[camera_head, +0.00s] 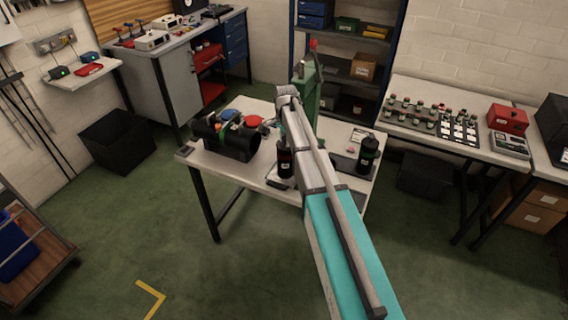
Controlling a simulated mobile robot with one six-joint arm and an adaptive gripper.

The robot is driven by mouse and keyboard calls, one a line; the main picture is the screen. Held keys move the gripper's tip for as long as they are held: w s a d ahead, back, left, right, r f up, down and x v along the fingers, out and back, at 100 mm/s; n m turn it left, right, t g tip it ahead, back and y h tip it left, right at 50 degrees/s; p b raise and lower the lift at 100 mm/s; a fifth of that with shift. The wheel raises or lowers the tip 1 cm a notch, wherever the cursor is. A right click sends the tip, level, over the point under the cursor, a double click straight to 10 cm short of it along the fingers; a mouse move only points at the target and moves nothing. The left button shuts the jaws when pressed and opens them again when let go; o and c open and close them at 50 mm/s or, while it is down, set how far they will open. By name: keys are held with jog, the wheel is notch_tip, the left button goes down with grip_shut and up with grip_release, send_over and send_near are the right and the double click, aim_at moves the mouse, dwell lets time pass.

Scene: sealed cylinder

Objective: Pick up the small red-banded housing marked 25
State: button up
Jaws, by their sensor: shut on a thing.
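The small red-banded housing (285,163) is a black upright cylinder at the middle of the work table (255,178), just left of my arm. I cannot tell whether the housing touches the table. A similar black cylinder with a green band (368,153) stands upright at the table's right side.
A large black cylinder (232,142) lies on the table's left side, with red and blue parts behind it. A green press (307,85) stands at the back. A right bench (470,150) holds several small parts and a red box (507,119).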

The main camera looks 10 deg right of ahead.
jog(key=shift+r, duration=0.1)
grip_shut()
notch_tip(320, 180, up, 3)
jog(key=p, duration=0.3)
jog(key=shift+r+p, duration=0.2)
jog(key=shift+p, duration=0.15)
jog(key=s+r+p, duration=0.9)
jog(key=s, duration=0.5)
jog(key=shift+d+r, duration=0.2)
jog(key=shift+d, duration=0.25)
